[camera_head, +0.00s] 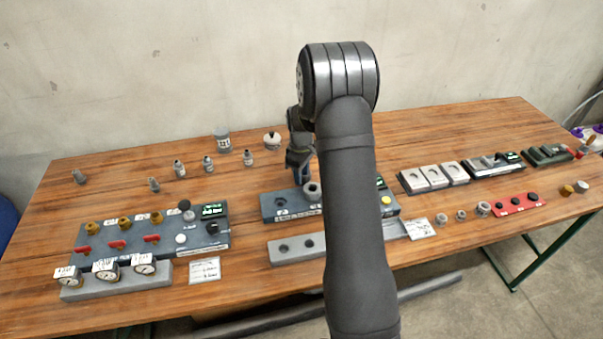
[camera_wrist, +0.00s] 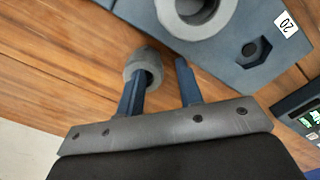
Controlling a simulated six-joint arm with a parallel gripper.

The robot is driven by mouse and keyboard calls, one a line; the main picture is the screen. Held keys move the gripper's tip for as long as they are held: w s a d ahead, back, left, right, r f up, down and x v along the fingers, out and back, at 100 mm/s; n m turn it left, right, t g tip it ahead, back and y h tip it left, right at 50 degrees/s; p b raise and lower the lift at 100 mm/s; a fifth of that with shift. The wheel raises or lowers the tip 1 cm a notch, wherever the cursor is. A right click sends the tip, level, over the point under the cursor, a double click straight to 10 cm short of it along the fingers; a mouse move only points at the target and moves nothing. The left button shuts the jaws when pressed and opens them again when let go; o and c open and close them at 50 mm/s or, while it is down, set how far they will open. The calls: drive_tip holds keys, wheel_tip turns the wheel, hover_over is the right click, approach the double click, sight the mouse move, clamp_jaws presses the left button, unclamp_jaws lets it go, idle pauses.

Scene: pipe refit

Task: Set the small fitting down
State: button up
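In the wrist view a small grey hollow fitting (camera_wrist: 143,60) shows beside the tip of my left-hand finger, its opening towards the camera. That finger overlaps the opening's edge; I cannot tell whether they touch. In the head view my gripper (camera_head: 298,158) is low, just behind the blue-grey block (camera_head: 271,207). The small fitting cannot be made out there. A larger grey ring (camera_head: 312,190) stands on the block; it also shows at the top of the wrist view (camera_wrist: 211,22).
The block has a hexagonal recess (camera_wrist: 251,49) beside a "20" label. A grey strip with holes (camera_head: 290,248) lies in front. A valve and gauge panel (camera_head: 165,235) is left, several small fittings (camera_head: 208,163) stand behind it, and trays (camera_head: 432,178) are right. Bare wood (camera_head: 400,130) lies behind.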

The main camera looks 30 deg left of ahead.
wheel_tip(320, 180, up, 11)
drive_tip(key=shift+r, duration=0.15)
drive_tip(key=o, duration=0.4)
drive_tip(key=shift+s+r, duration=0.1)
drive_tip(key=shift+r, duration=0.35)
drive_tip(key=shift+o, duration=0.2)
drive_tip(key=s+a+f+n+t+h, duration=0.6)
drive_tip(key=s+a+n+t+h, duration=0.15)
drive_tip(key=s+n+t, duration=0.3)
drive_tip(key=shift+g+y, duration=0.25)
drive_tip(key=shift+y, duration=0.1)
drive_tip(key=x, duration=1.1)
drive_tip(key=shift+w+a, duration=0.15)
drive_tip(key=shift+w, duration=0.25)
drive_tip(key=shift+x, duration=2.75)
